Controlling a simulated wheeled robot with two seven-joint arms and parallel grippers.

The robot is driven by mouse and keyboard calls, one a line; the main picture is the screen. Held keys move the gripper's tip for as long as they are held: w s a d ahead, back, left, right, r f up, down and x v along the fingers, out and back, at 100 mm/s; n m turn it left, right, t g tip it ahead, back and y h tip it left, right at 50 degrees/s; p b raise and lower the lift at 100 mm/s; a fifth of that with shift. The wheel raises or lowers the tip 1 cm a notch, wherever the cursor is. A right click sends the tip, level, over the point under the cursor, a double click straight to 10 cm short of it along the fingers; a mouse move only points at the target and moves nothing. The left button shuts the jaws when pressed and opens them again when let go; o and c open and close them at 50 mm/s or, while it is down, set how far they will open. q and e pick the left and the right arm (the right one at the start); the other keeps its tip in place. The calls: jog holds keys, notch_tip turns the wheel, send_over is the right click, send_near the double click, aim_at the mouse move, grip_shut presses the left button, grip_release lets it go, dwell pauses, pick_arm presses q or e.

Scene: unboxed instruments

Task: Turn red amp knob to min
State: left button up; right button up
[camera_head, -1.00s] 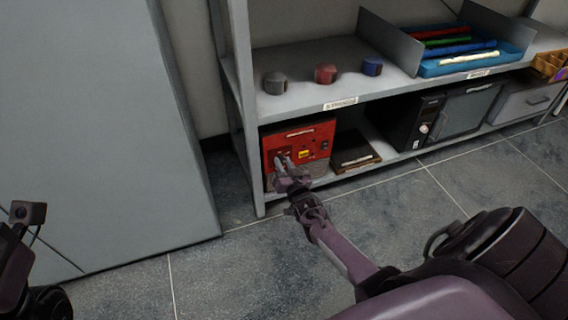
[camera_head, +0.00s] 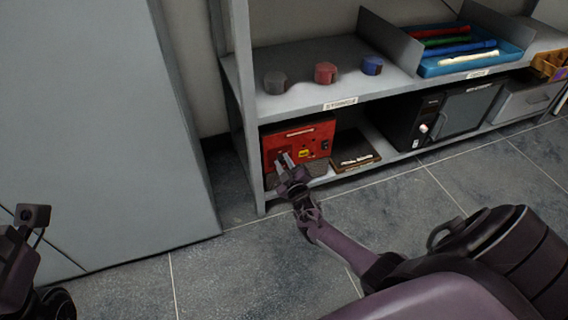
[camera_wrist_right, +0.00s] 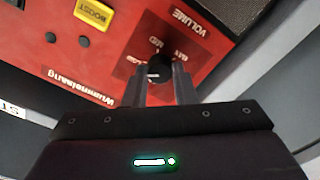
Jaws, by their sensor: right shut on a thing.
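The red amp (camera_head: 312,138) stands on the lower shelf at its left end, its red panel facing out. Its black volume knob (camera_wrist_right: 158,68) shows in the right wrist view, below the "VOLUME" lettering, with a white pointer mark. My right gripper (camera_head: 283,160) reaches to the left part of the panel. In the right wrist view its fingers (camera_wrist_right: 168,84) are closed around the knob from either side. In the head view the fingers hide the knob.
A yellow "BOOST" button (camera_wrist_right: 94,14) is beside the knob. A dark flat item (camera_head: 355,152) and a black amp (camera_head: 420,122) stand to the right on the lower shelf. Three round containers (camera_head: 325,73) are on the shelf above. A tall grey cabinet (camera_head: 100,120) is at left.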

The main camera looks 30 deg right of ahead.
jog(key=n, duration=0.5)
jog(key=shift+f+n, duration=0.1)
jog(key=shift+n, duration=0.2)
jog(key=n, duration=0.4)
jog(key=shift+n, duration=0.4)
jog(key=o, duration=1)
